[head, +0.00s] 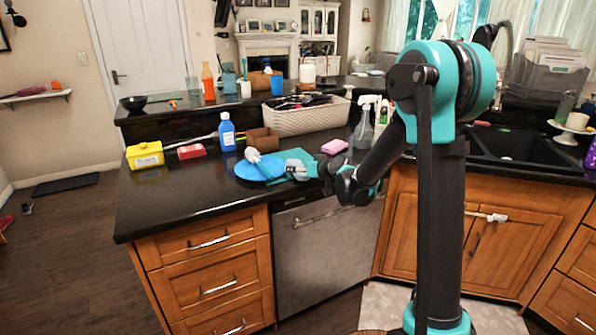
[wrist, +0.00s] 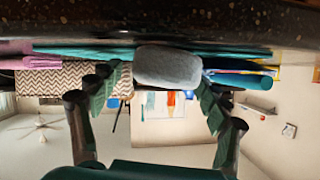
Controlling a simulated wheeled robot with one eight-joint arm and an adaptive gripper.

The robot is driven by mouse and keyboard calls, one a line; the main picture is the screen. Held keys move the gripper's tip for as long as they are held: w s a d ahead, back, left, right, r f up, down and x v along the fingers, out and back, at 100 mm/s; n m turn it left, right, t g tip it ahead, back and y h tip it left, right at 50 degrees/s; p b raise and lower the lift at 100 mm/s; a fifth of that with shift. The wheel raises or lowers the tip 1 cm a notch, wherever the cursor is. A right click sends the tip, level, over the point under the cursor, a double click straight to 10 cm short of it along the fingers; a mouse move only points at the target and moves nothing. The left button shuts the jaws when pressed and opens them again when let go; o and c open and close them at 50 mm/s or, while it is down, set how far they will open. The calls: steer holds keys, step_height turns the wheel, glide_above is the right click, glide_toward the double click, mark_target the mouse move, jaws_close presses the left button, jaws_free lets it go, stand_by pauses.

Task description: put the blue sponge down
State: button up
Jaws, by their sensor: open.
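A pale grey-blue block, which looks like the blue sponge (wrist: 168,66), shows in the upside-down wrist view between the spread fingers of my gripper (wrist: 160,82). Gaps show on both sides of it, and it appears to lie against a teal cloth (wrist: 85,50) on the counter. In the head view my gripper (head: 287,163) is low over the counter beside a blue plate (head: 252,173). A small pale shape at the plate's back edge may be the sponge; I cannot tell for sure.
A pink sponge (head: 334,146) lies right of my gripper. A blue bottle (head: 227,133), a brown box (head: 262,139), a red box (head: 191,151) and a yellow box (head: 145,156) stand left and behind. A woven basket (head: 300,120) is behind. The counter's front left is clear.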

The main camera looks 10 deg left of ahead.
steer(key=shift+w+a+f, duration=0.1)
steer(key=shift+w+a, duration=0.1)
steer(key=shift+c, duration=0.2)
steer(key=c, duration=1)
